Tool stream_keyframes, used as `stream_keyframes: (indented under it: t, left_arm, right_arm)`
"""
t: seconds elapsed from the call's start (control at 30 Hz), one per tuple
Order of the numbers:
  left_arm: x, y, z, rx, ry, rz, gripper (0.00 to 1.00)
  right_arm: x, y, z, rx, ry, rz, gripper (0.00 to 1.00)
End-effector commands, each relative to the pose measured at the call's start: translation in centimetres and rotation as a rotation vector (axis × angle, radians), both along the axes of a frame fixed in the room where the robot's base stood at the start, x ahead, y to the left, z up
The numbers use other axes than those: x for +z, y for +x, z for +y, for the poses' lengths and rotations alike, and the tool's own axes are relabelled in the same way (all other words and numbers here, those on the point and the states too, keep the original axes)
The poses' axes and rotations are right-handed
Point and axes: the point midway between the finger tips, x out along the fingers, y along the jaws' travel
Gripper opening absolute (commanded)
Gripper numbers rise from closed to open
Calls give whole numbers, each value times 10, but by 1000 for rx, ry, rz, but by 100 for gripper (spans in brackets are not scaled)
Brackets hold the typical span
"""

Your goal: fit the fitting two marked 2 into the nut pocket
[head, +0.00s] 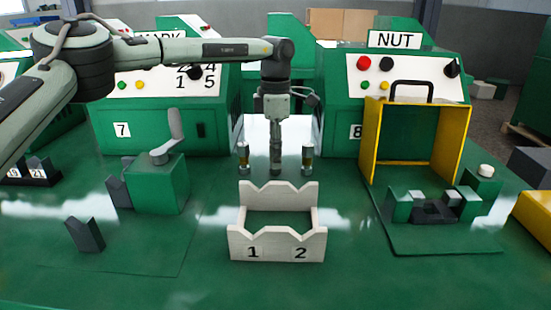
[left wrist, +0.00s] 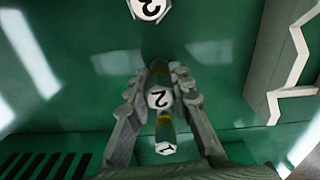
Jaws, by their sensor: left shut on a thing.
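My left gripper (head: 277,165) points straight down behind the white cradle and is shut on the fitting marked 2. In the left wrist view the fitting marked 2 (left wrist: 160,98) sits between the fingers; in the head view the gripper mostly hides it. The fitting marked 1 (head: 243,155) stands to its left and the fitting marked 3 (head: 307,155) to its right. In front of the machine labelled NUT (head: 397,40), a dark fixture (head: 434,212) with green blocks seems to hold the nut pocket; its recess is unclear. My right gripper is not in view.
A white V-notched cradle (head: 278,243) marked 1 and 2 stands empty at front centre. A yellow frame (head: 368,145) stands at the back of the fixture. A green block with a grey lever (head: 160,185) stands left.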

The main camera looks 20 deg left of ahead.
Motion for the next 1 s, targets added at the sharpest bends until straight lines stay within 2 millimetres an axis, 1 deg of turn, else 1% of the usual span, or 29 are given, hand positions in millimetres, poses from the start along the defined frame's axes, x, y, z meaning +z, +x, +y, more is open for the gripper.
stream_keyframes:
  t: [0.03, 0.07, 0.1, 0.4, 0.53, 0.67, 0.8, 0.87, 0.93, 1.0]
  left_arm:
    - [0, 0, 0, 0, 0, 0, 4]
    - [0, 0, 0, 0, 0, 0, 1]
    - [0, 0, 0, 0, 0, 0, 0]
    - [1, 0, 0, 0, -1, -1, 0]
    - [7, 1, 0, 0, -1, -3, 0]
    - [20, 1, -1, -1, -1, -4, 0]
    - [44, 1, -1, 0, -1, -5, 0]
    - [49, -8, 12, 1, -2, -3, 0]
    - [57, -18, 23, 2, -2, -3, 0]
    - [65, -27, 33, 2, -3, -3, 0]
  right_arm:
    - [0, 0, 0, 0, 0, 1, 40]
    - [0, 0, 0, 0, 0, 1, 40]
    - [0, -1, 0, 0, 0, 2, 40]
    - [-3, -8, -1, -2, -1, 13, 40]
    - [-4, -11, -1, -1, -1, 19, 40]
    - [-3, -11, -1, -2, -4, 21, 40]
    - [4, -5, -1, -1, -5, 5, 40]
    - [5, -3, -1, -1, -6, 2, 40]
    - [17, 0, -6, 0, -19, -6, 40]
    - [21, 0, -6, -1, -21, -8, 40]
